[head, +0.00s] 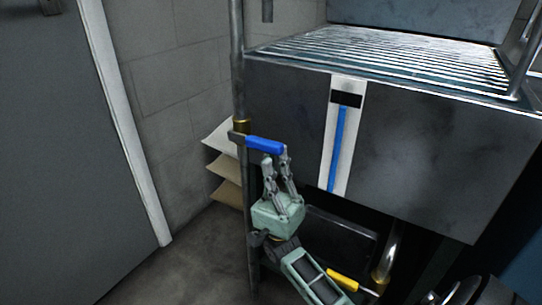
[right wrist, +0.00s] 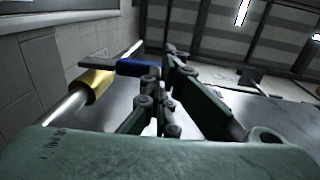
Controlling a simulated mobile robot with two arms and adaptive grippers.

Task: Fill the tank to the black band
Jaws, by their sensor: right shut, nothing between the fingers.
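The grey metal tank (head: 420,150) carries a white gauge strip (head: 329,150) on its front. The blue column (head: 338,150) in the gauge rises to the lower edge of the black band (head: 346,99). A lever with a blue handle (head: 265,145) sticks out to the right from a brass valve (head: 241,126) on the upright pipe. My right gripper (head: 276,156) is shut and empty, with its fingertips just below the handle's right end; contact is unclear. The right wrist view shows the blue handle (right wrist: 138,68) partly behind the fingers and the brass valve (right wrist: 93,86). My left gripper is out of view.
A yellow-handled lever (head: 343,279) sits on a lower pipe beneath the tank. A slatted grate (head: 390,52) tops the tank. Several cardboard-like sheets (head: 226,167) stand behind the upright pipe. Bare floor (head: 185,262) lies to the left, before a grey door (head: 60,150).

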